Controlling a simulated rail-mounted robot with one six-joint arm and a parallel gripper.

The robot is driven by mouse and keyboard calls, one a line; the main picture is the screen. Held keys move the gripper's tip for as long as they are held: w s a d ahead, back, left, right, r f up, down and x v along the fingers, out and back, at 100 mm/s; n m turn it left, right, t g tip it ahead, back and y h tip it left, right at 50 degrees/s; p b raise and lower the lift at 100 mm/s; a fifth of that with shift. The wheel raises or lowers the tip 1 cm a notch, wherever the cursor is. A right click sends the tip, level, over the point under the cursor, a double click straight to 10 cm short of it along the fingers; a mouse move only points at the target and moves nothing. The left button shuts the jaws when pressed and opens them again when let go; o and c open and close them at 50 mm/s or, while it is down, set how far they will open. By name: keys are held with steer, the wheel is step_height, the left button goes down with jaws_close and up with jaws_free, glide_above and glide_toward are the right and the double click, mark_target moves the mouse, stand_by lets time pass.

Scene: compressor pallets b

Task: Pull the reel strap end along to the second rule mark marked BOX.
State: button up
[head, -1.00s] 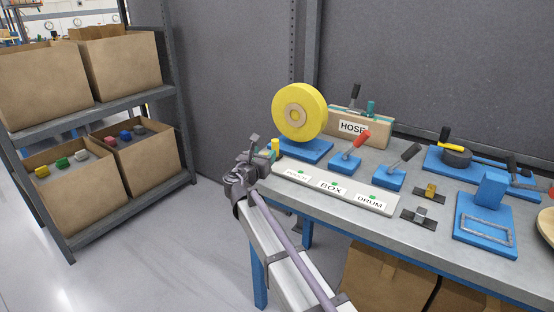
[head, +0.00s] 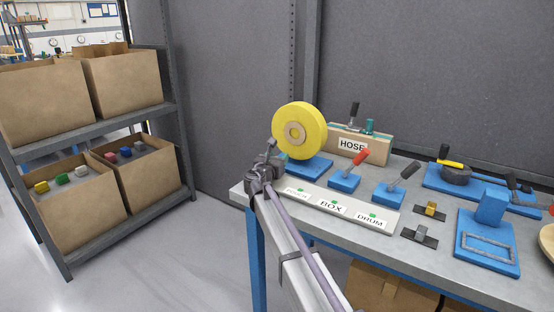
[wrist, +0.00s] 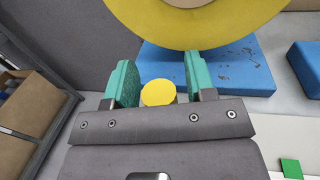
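A yellow reel (head: 313,118) stands on a blue base on the bench; it also fills the top of the wrist view (wrist: 215,25). The round yellow strap end (wrist: 158,92) shows in the wrist view between the two teal fingers of my gripper (wrist: 158,82), closer to the left finger, with a gap on the right. My gripper (head: 275,160) is open beside the reel base and hides the strap end in the head view. The white rule (head: 348,220) lies in front, with green marks above its labels. BOX (head: 331,205) is the middle label, DRUM (head: 370,221) the right; the left one is hard to read.
Red-handled (head: 350,170) and black-handled (head: 397,185) levers stand behind the rule. A HOSE block (head: 375,147) is behind them. Small clips (head: 430,209) and a blue stand (head: 487,240) are to the right. A shelf of cardboard boxes (head: 130,80) stands left, across open floor.

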jaws_close()
stand_by(0.3)
